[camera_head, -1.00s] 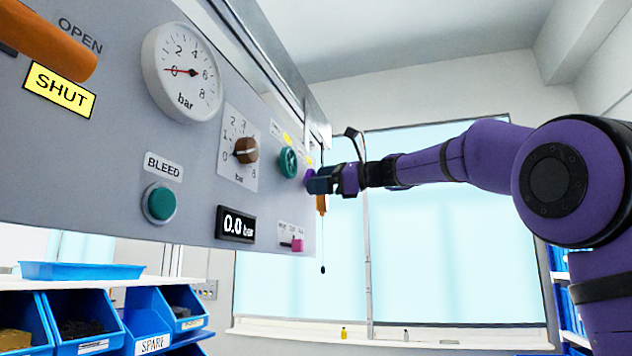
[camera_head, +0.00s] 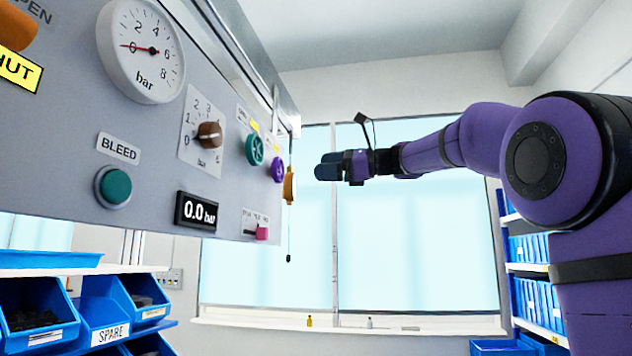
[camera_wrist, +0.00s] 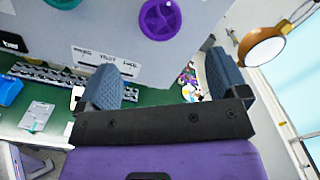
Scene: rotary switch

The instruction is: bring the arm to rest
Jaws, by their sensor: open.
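My gripper (camera_head: 328,167) is held up in free air to the right of the grey control panel (camera_head: 150,205), in front of the bright window. In the wrist view its two blue fingers (camera_wrist: 160,85) stand wide apart with nothing between them. The purple rotary knob (camera_head: 278,169) is on the panel, left of the gripper and apart from it; it also shows in the wrist view (camera_wrist: 163,19). The green knob (camera_head: 255,149) is beside it, and the brown knob (camera_head: 209,135) is further left.
An orange hanging piece (camera_head: 289,186) is at the panel's right edge, close to my gripper. Blue bins (camera_head: 103,308) stand on shelves at lower left, and more blue boxes (camera_head: 530,260) at right. The space before the window (camera_head: 410,235) is free.

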